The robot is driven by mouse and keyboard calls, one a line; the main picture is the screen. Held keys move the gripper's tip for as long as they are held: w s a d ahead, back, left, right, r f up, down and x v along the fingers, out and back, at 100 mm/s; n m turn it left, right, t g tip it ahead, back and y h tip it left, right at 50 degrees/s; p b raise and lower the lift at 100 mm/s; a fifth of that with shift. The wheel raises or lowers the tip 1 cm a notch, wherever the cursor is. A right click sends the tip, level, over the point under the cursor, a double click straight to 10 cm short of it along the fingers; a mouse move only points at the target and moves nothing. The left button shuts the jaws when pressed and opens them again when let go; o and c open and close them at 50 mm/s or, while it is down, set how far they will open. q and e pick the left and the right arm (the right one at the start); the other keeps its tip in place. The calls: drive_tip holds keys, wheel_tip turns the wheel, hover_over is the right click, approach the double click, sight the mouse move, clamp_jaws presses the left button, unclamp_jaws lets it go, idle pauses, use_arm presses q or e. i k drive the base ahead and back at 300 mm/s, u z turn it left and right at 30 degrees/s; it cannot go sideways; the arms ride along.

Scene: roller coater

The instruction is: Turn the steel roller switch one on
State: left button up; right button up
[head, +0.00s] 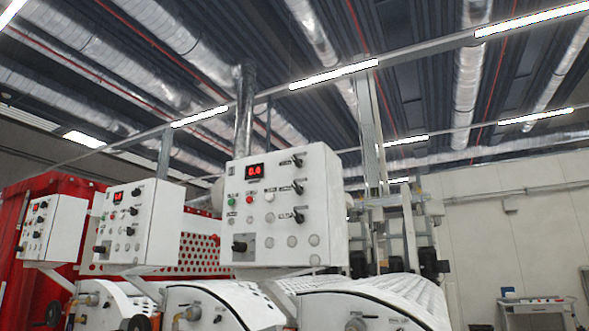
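Three white control boxes stand in a row on the machine. The nearest box (285,235) has a red digital display (255,171), green and red buttons, several black rotary knobs down its right side such as the upper knob (297,161), and a larger black switch (240,247) at lower left. The middle box (160,215) and the far left box (65,230) carry similar controls. Labels are too small to read, so I cannot tell which control is the steel roller switch one. Neither of my grippers shows.
White curved machine covers (355,308) with perforated tops lie below the boxes. A red perforated housing (200,255) stands behind them. A small console (535,311) stands by the pale wall at right. Ducts and lamps run overhead.

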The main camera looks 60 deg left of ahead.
sight(297, 163)
drive_tip(key=u, duration=0.65)
drive_tip(key=i, duration=0.75)
drive_tip(key=u, duration=0.7)
